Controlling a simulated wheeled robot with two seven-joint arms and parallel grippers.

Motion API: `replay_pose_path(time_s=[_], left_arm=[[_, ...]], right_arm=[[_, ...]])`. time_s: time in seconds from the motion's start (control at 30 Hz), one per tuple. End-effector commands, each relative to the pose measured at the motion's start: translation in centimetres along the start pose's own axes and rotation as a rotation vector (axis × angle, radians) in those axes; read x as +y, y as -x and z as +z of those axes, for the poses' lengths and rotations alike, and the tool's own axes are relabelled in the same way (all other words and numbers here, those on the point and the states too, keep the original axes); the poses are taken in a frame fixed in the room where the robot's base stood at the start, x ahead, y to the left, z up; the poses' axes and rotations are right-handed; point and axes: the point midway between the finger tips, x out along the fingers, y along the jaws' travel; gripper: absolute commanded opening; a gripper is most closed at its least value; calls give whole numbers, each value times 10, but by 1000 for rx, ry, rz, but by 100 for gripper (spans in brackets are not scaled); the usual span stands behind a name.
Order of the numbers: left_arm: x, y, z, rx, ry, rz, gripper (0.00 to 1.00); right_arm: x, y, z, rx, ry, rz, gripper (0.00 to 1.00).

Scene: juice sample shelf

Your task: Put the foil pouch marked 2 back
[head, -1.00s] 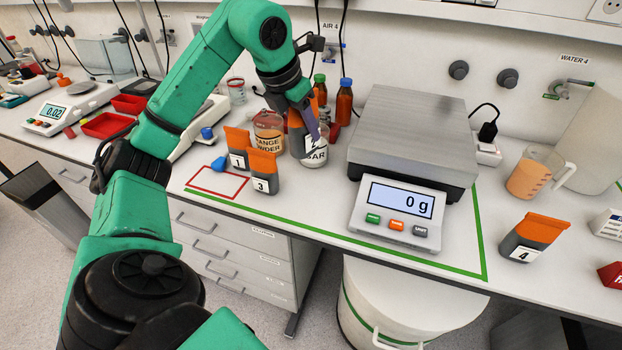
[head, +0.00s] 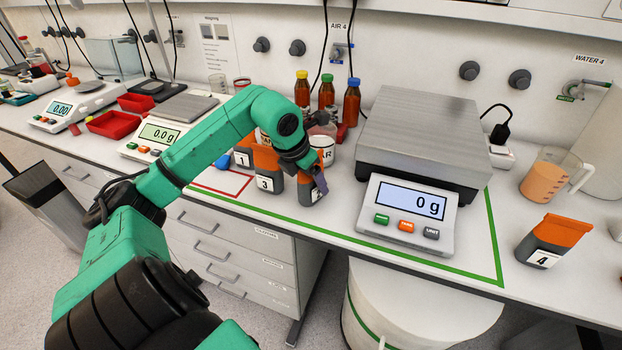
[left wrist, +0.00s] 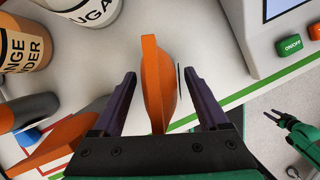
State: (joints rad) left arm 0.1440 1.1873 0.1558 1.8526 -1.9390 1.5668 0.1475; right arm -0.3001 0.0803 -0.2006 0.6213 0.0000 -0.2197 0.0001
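The foil pouch marked 2 (head: 306,190), orange on top and grey below, appears to stand on the bench right of the pouch marked 3 (head: 266,172). My left gripper (head: 318,183) is around it and hides part of it. In the left wrist view the pouch (left wrist: 157,85) is between the two fingers of my left gripper (left wrist: 160,92), with a gap on both sides. The pouch marked 1 (head: 243,158) is behind pouch 3, partly hidden. My right gripper (left wrist: 275,117) shows small at the right of the left wrist view; its opening is unclear.
The large scale (head: 412,140) reading 0 g stands close right of the pouch. A red outline (head: 243,189) lies left of pouch 3. Jars (head: 323,150) and bottles (head: 351,103) stand behind. Pouch 4 (head: 548,240) and a beaker (head: 546,180) are at the right.

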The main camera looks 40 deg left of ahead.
Motion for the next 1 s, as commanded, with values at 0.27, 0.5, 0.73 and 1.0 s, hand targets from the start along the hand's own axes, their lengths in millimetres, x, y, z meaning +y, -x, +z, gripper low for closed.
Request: replay_pose_path(time_s=[0.27, 0.5, 0.73, 1.0], left_arm=[[0, 2, 0, 0, 0, 1, 76], [1, 49, -1, -4, -2, 6, 76], [1, 108, 0, -2, 0, 3, 76], [0, 121, 0, 2, 0, -1, 76]], right_arm=[[0, -2, 1, -2, -1, 0, 50], [-1, -19, 3, -3, -2, 0, 50], [-1, -23, 4, -3, -2, -1, 50], [-1, -23, 3, -2, -2, -1, 50]])
